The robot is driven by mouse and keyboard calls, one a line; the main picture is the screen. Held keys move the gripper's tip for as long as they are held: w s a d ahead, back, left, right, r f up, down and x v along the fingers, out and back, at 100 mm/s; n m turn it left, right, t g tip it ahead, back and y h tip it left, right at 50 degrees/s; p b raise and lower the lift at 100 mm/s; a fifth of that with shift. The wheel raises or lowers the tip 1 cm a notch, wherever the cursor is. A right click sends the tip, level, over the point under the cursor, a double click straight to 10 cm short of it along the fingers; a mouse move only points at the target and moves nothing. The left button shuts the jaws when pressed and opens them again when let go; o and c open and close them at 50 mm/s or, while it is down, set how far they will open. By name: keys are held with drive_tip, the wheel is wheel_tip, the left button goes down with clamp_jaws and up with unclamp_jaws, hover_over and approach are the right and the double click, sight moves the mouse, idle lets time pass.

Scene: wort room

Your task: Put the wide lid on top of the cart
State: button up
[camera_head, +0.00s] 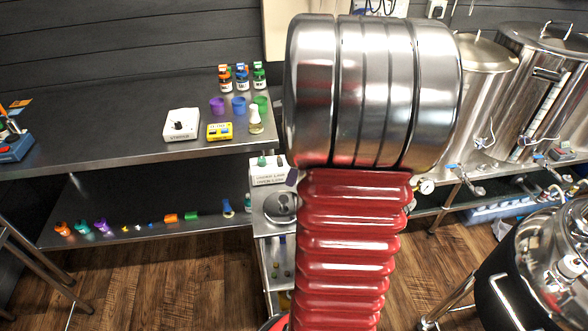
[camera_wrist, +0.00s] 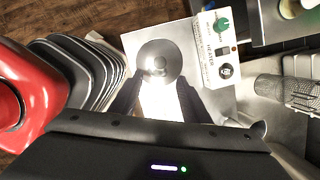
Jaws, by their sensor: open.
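A round grey metal disc (camera_head: 281,207) with a darker middle lies on the top of a narrow steel cart (camera_head: 262,228), beside the right end of the bench. It also shows in the wrist view (camera_wrist: 158,48). I cannot tell whether it is the wide lid or a plate built into the unit there; no other lid is clear to me on the cart. My gripper (camera_wrist: 158,80) is open in the wrist view, its two dark fingers pointing toward the disc with nothing held between them. Bright glare fills the gap. My arm hides the gripper in the head view.
A white control box (camera_wrist: 212,50) with a green knob stands beside the disc. The steel bench (camera_head: 110,135) carries bottles, coloured cups, a white device (camera_head: 181,124) and a yellow device (camera_head: 219,131). Steel kettles (camera_head: 483,85) stand at right. Wooden floor is open left of the cart.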

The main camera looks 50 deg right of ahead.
idle(0.3)
drive_tip(key=w+a+r+n+h, duration=0.1)
drive_tip(key=a+r+n, duration=0.3)
drive_tip(key=a+n, duration=0.45)
drive_tip(key=w+a+r+n, duration=0.1)
drive_tip(key=a+r+n, duration=0.4)
drive_tip(key=a, duration=0.6)
drive_tip(key=s+a+n+t, duration=0.1)
drive_tip(key=s+a+n, duration=0.2)
drive_tip(key=a+n, duration=0.4)
drive_tip(key=s+a+r+n+t, duration=0.1)
drive_tip(key=s+a+n, duration=0.3)
drive_tip(key=n, duration=0.6)
drive_tip(key=a+t, duration=0.1)
drive_tip(key=a, duration=0.1)
drive_tip(key=shift+a, duration=0.35)
